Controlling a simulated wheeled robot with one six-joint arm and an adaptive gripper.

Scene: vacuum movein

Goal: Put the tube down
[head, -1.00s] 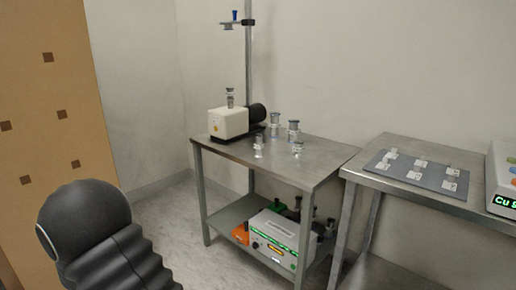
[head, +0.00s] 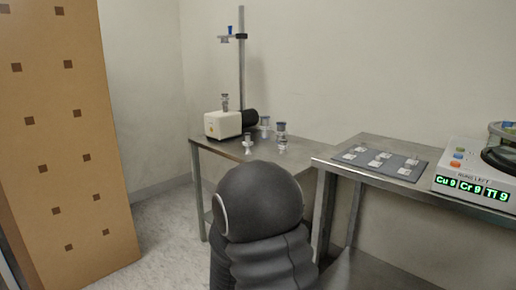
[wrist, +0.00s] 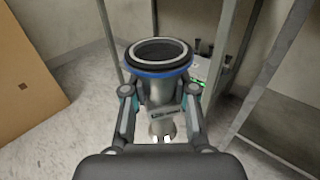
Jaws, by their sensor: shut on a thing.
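My gripper (wrist: 160,112) is shut on a grey metal tube (wrist: 158,90) in the wrist view. The tube has a dark open mouth and a blue ring, and points up toward the camera. Its lower end is partly hidden by the fingers. In the head view only my dark arm shows, in front of the tables; the gripper and the held tube are hidden there. Several other small metal tubes with blue or grey parts, such as one tube (head: 281,137), stand on the left steel table (head: 215,149).
A white pump box (head: 223,124) stands on the left table beside a tall stand (head: 242,75). The right steel table (head: 395,142) bears a grey pad (head: 381,160) with several pale squares and a white device (head: 470,180) with green readouts. A brown panel (head: 60,120) stands at left.

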